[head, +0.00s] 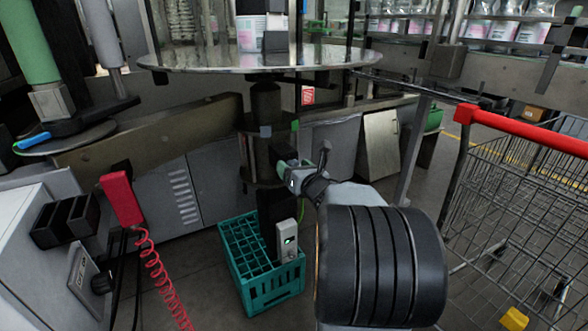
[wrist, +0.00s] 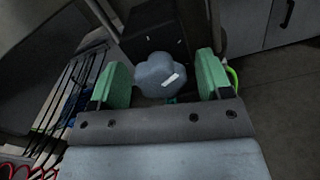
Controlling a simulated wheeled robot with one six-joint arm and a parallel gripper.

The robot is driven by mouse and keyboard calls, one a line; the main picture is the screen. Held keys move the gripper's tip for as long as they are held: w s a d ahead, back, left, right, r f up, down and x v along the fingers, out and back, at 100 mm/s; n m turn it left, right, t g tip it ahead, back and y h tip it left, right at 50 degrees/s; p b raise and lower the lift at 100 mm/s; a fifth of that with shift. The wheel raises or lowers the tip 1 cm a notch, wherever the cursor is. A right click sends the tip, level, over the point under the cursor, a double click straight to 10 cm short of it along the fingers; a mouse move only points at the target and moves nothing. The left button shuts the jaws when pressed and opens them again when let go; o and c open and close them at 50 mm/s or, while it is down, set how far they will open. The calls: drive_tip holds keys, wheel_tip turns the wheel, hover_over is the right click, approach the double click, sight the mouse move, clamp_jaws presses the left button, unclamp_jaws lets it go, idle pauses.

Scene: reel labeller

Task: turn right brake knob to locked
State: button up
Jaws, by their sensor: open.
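In the wrist view a blue-grey lobed knob (wrist: 152,70) with a short white slanted mark sits between the green finger pads of my open gripper (wrist: 163,76). There is a visible gap on each side of the knob. In the head view my gripper (head: 288,168) is beside the dark central column (head: 256,160) under the round metal table. A small blue-grey piece (head: 265,131) shows on that column. I cannot tell if it is the same knob, nor which way the white mark stands as locked or unlocked.
A round metal table (head: 200,62) overhangs the column. A teal crate (head: 262,290) stands on the floor below my gripper. A red handset (head: 121,198) with a coiled cord hangs at left. A wire cart (head: 500,200) stands at right. Grey cabinets (head: 160,190) line the back.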

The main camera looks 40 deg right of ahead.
drive_tip(key=shift+w, duration=0.1)
drive_tip(key=shift+c, duration=0.3)
drive_tip(key=c, duration=0.9)
drive_tip(key=shift+o, duration=0.2)
